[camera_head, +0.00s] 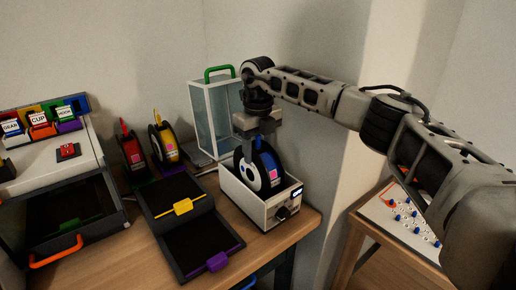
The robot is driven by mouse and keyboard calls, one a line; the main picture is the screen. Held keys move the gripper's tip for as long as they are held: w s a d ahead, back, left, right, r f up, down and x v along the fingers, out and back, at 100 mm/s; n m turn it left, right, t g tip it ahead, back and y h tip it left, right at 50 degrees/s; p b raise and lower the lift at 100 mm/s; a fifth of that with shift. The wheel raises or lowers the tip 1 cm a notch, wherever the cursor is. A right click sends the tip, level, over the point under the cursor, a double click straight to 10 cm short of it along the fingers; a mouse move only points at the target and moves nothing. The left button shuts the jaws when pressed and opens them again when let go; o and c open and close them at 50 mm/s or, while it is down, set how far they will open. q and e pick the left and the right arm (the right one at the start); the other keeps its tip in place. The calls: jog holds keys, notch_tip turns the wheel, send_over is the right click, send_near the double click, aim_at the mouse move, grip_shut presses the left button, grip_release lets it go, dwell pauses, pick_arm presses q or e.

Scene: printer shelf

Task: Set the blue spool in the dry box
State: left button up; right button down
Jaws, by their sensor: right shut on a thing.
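The blue spool (267,177), with black side discs and a pink label, stands upright with its lower part inside the white dry box (254,205). The dry box has a small display and a dark knob on its front. My right gripper (256,140) comes down from above and is shut on the top of the blue spool. Its fingertips are partly hidden by the spool. I cannot tell whether the spool rests on the box floor. My left gripper is not in view.
A red spool (132,152) and a yellow spool (165,143) stand left of a glass case (207,120) with a green handle. Dark trays with a yellow handle (183,206) and a purple handle (217,262) lie before them. A printer (62,172) stands at the far left.

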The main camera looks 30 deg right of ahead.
jog(key=shift+f, duration=0.4)
jog(key=c, duration=0.6)
grip_release()
